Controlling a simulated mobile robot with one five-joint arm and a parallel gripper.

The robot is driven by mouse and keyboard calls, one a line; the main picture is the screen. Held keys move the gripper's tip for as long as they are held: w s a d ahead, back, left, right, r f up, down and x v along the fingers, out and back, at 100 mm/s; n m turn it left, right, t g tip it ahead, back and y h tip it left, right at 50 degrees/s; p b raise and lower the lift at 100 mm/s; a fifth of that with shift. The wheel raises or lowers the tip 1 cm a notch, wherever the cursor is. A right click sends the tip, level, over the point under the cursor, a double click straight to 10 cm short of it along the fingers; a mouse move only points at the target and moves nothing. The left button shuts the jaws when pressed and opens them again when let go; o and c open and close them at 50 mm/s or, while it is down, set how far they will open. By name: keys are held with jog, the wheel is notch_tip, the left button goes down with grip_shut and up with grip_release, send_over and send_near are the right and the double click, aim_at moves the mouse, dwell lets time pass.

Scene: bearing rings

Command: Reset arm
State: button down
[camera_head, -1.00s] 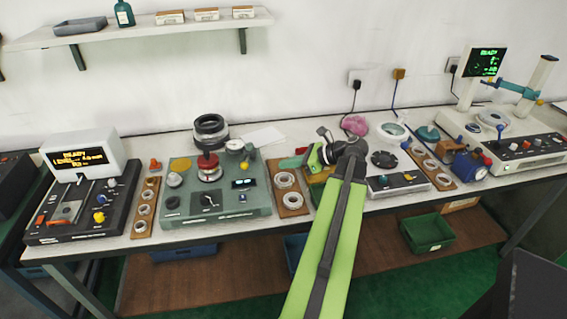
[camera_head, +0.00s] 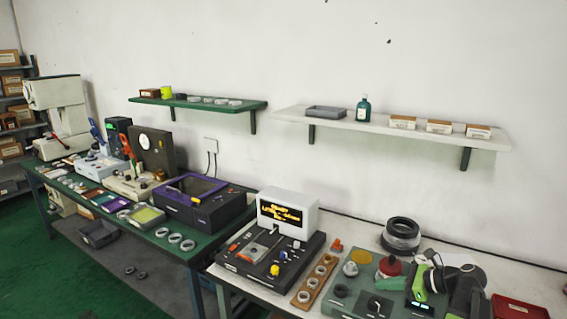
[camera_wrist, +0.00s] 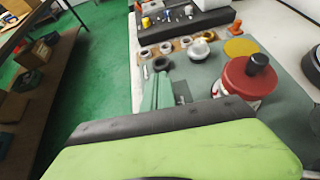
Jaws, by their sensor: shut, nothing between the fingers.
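My arm shows folded at the lower right of the head view, with a lime-green and black gripper (camera_head: 418,287) low over the grey-green station (camera_head: 345,296). The jaws are shut with nothing held; the fingertips are hard to make out. In the wrist view, a lime and dark part of my arm fills the bottom. Beyond it in that view lie the station (camera_wrist: 215,60), a red piece with a black knob (camera_wrist: 240,80) and a silver dome (camera_wrist: 198,47). The red piece also shows just left of my gripper in the head view (camera_head: 389,268).
A stack of black rings (camera_head: 401,235) stands behind the station. A wooden ring rack (camera_head: 303,297) and a machine with a lit display (camera_head: 288,213) are to its left. A green bench (camera_head: 150,232) stands farther left. Wall shelves (camera_head: 480,142) hang above. Green floor (camera_head: 70,285) is open at left.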

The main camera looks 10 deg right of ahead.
jog(key=w+a+f+n+g, duration=0.1)
jog(key=w+a+n+g, duration=0.1)
jog(key=a, duration=0.6)
jog(key=w+a+f+n+g, duration=0.1)
jog(key=w+a+n+g, duration=0.1)
jog(key=a, duration=0.6)
jog(key=s+a+f+n+g+h, duration=0.1)
jog(key=a+f+n+g, duration=0.1)
jog(key=a+n, duration=0.3)
jog(key=s+a+f+n+g+h+p, duration=0.15)
jog(key=a+n, duration=0.25)
jog(key=a, duration=0.4)
jog(key=s+a+f+n+g+h, duration=0.1)
jog(key=a+f+n, duration=0.25)
jog(key=a, duration=0.25)
jog(key=s+d+f+n+h, duration=0.1)
jog(key=d+n+h, duration=0.3)
jog(key=n, duration=0.7)
jog(key=shift+s+d+f+h, duration=0.15)
jog(key=shift+s+d+h, duration=0.15)
jog(key=shift+d, duration=0.65)
